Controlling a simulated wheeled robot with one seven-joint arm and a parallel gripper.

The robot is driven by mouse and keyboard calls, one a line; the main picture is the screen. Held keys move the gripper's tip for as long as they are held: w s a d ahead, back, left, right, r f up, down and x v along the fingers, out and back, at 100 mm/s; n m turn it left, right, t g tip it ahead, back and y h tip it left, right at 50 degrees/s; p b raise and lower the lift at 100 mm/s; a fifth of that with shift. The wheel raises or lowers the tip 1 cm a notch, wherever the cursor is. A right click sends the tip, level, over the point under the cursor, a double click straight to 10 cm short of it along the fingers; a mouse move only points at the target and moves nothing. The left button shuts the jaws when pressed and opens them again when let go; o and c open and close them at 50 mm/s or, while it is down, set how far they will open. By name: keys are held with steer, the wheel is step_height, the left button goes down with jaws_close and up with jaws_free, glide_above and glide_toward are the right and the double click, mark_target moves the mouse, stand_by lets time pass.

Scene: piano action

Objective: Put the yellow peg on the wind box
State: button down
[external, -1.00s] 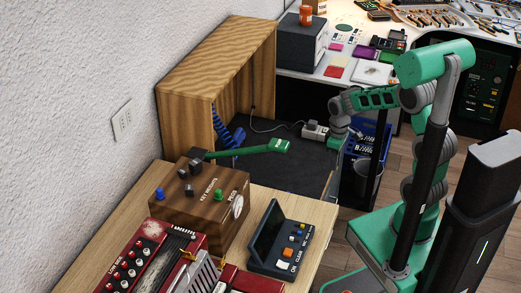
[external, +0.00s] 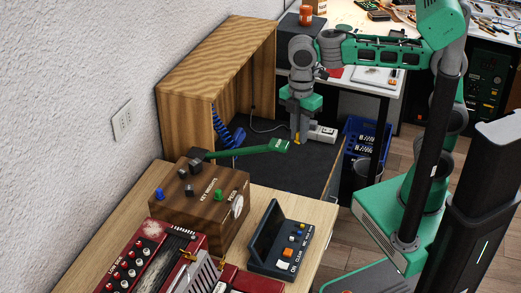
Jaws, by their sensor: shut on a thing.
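My gripper (external: 297,135) points down above the dark surface in front of the wooden cabinet. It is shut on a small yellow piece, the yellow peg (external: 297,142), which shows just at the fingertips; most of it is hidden. A brown wooden box (external: 215,222) with blue, green and dark pegs on top stands on the bench at lower left, apart from my gripper. I cannot tell from its lettering whether it is the wind box. The open wooden cabinet (external: 215,60) stands behind, left of my gripper.
A green-handled tool (external: 250,149) reaches from the brown box toward my gripper. A white power strip (external: 323,133) lies just right of the fingers. A dark console (external: 281,240) and red accordion parts (external: 150,255) occupy the front bench. The dark surface (external: 285,175) has free room.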

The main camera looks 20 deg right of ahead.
step_height(320, 180, up, 4)
steer(key=s+a+n+p, duration=0.2)
steer(key=s, duration=0.1)
steer(key=n+p, duration=0.2)
steer(key=p, duration=0.4)
glide_above(233, 177)
step_height(233, 177, down, 9)
steer(key=shift+s+r, duration=0.1)
steer(key=shift+r, duration=0.05)
step_height(233, 177, down, 4)
steer(key=shift+a+r, duration=0.15)
steer(key=shift+r, duration=0.1)
steer(key=shift+f, duration=0.1)
steer(key=c, duration=1.8)
jaws_free()
steer(key=shift+f, duration=0.1)
steer(key=shift+c, duration=0.2)
steer(key=o, duration=0.5)
steer(key=shift+c, duration=0.2)
